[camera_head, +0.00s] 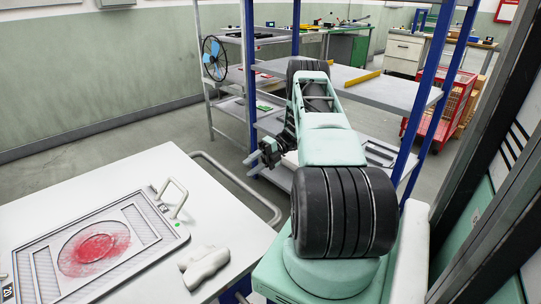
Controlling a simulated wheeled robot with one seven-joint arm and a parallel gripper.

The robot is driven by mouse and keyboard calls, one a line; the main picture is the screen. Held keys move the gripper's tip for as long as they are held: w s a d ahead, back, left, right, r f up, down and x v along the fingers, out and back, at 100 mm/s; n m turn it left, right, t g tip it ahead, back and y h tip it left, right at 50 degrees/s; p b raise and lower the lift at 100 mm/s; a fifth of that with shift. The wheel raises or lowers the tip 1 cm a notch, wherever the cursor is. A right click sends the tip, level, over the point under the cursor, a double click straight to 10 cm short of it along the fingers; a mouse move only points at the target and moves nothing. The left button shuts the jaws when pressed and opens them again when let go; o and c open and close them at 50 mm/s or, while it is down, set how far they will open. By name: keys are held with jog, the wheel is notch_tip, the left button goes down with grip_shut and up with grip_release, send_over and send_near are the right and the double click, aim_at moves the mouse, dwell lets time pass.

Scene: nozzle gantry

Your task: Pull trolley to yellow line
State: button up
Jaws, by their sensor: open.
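A white-topped unit (150,175), which looks like the trolley, stands at the lower left. A bent grey metal tube (232,172) at its far right side looks like its push handle. My gripper (266,154) is black, small in view and open, at the end of my pale green arm. It appears close to the tube's right part; I cannot tell whether they touch. A short yellow strip (362,78) lies on the grey shelf of the blue-framed rack. I see no yellow line on the visible floor. My arm hides part of the rack and floor behind it.
A tray (40,262) with a red-marked disc and a small upright handle (172,197) lies on the white top, beside a white lump (204,264). The blue-framed rack (410,110) stands beyond my arm. A red cart (440,112) is farther back. Grey floor (110,143) is free at left.

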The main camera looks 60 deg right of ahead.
jog(key=b+v, duration=0.1)
jog(key=v, duration=0.9)
jog(key=shift+b, duration=0.35)
